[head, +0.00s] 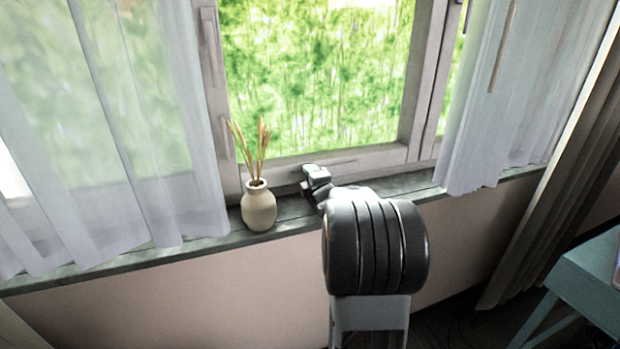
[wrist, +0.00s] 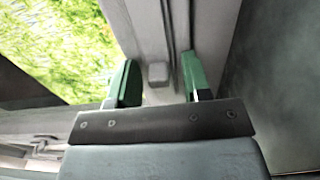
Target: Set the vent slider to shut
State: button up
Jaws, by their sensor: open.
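The vent slider shows in the wrist view as a small pale grey block (wrist: 158,74) on a narrow strip along the window frame. My gripper (wrist: 160,80) is open, with one green finger to the left of the block and the other to its right. The block appears in the gap between the fingers, with space on both sides; I cannot tell how deep it sits between them. In the head view my gripper (head: 316,177) is at the lower window frame (head: 290,166), and the slider's block cannot be made out there. A slim strip (head: 345,162) shows on that frame just right of the gripper.
A cream vase (head: 258,210) with dried stalks stands on the dark sill (head: 110,262), close to the left of my gripper. Sheer curtains hang at left (head: 150,120) and right (head: 510,100). A blue-green table (head: 590,275) stands at the lower right.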

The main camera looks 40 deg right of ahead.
jog(key=v, duration=1.4)
jog(key=shift+p, duration=0.3)
jog(key=shift+w, duration=0.1)
jog(key=a+r+m+g+p, duration=0.65)
jog(key=a+m+p, duration=0.2)
jog(key=p, duration=0.35)
jog(key=s+a+r+m+g+y+p, duration=0.2)
jog(key=s+a+m+g+p, duration=0.1)
jog(key=a, duration=0.5)
jog(key=s+a+r+m+g+y+p, duration=0.3)
jog(key=s+a+g+p, duration=0.1)
jog(key=s+a+p, duration=0.2)
jog(key=shift+s+a, duration=0.7)
jog(key=shift+a, duration=0.15)
jog(key=shift+d+r, duration=0.1)
jog(key=shift+d, duration=0.05)
